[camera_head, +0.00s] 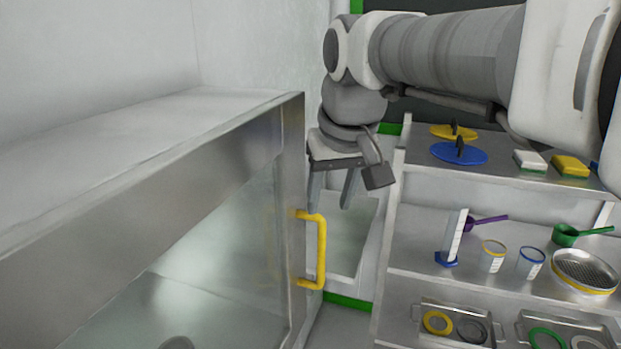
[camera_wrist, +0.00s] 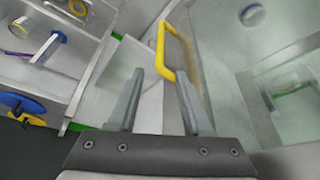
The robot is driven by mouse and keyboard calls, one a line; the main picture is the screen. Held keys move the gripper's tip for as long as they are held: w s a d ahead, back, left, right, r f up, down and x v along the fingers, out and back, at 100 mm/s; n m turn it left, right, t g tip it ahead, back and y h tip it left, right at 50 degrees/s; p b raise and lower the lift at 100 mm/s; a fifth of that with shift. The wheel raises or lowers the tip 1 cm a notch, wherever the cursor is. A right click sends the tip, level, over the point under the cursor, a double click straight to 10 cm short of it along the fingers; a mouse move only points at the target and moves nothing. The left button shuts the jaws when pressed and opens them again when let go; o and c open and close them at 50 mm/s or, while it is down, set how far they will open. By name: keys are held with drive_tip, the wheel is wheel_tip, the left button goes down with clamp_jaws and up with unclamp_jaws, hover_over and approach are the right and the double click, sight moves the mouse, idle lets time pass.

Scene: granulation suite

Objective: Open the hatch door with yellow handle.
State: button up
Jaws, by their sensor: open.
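The yellow handle (camera_head: 321,250) is a vertical bar on the right edge of the hatch door (camera_head: 297,190), a glass panel in a metal frame at left in the head view. The door looks shut. My gripper (camera_head: 330,205) is open and empty, pointing down, above and close to the handle's top. In the wrist view the yellow handle (camera_wrist: 163,52) stands ahead of my gripper (camera_wrist: 154,72), beyond and between the fingertips, nearer the right finger. I see no clear contact between fingers and handle.
A shelf unit (camera_head: 395,230) stands to the right with scoops, cups, a sieve and metal trays (camera_head: 455,318). Blue (camera_head: 459,153) and yellow lids lie on its top. A narrow gap with a pale panel lies between the hatch and the shelves.

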sight(323, 229)
drive_tip(key=b+x, duration=0.1)
drive_tip(key=x, duration=1)
drive_tip(key=shift+w+r, duration=0.1)
clamp_jaws()
idle(1.0)
